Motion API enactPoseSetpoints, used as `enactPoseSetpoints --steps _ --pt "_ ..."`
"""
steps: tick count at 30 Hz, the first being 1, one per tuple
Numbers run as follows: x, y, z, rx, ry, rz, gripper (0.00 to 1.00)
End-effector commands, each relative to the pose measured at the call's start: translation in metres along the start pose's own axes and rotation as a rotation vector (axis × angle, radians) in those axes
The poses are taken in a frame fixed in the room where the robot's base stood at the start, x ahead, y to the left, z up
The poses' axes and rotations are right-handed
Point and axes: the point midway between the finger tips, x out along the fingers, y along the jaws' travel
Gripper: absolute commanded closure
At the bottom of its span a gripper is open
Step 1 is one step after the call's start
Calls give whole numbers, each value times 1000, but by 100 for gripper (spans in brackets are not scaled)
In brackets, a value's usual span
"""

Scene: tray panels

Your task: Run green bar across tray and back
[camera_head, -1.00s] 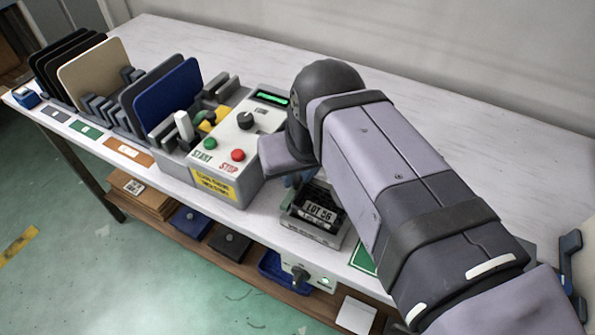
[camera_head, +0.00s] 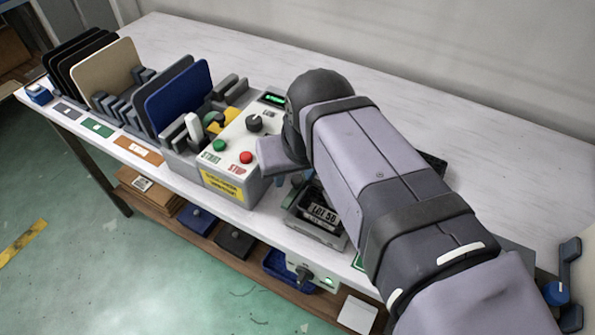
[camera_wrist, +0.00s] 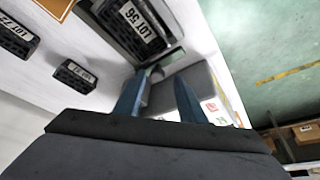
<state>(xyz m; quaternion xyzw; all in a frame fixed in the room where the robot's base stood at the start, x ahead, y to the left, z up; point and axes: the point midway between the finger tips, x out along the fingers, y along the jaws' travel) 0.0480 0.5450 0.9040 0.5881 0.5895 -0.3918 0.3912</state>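A grey tray (camera_head: 318,232) stands right of the control box and holds a dark block labelled LOT 56 (camera_head: 323,214). The tray's end and the block also show at the top of the wrist view (camera_wrist: 140,28). A dark green strip (camera_wrist: 174,57) lies by the tray's near end there; I cannot tell for sure that it is the green bar. My gripper (camera_wrist: 166,76) has two blue fingers, apart with a visible gap, their tips close to that strip. I see nothing held between them. In the head view my wrist hides much of the gripper.
The control box (camera_head: 236,150) with green and red buttons stands left of my gripper. Upright panels, one blue (camera_head: 178,98), fill racks beyond it. Two other dark labelled blocks (camera_wrist: 75,75) (camera_wrist: 16,37) lie on the white table. The table's back stretch is clear.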

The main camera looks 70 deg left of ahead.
Motion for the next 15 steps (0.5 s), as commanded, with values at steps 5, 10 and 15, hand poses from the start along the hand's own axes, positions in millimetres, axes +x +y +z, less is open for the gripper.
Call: enactPoseSetpoints --steps 5,10,15 --pt "0 1 1 0 -3 2 63" --pt "-7 1 0 0 -2 2 63" --pt "-28 1 0 0 0 2 63"
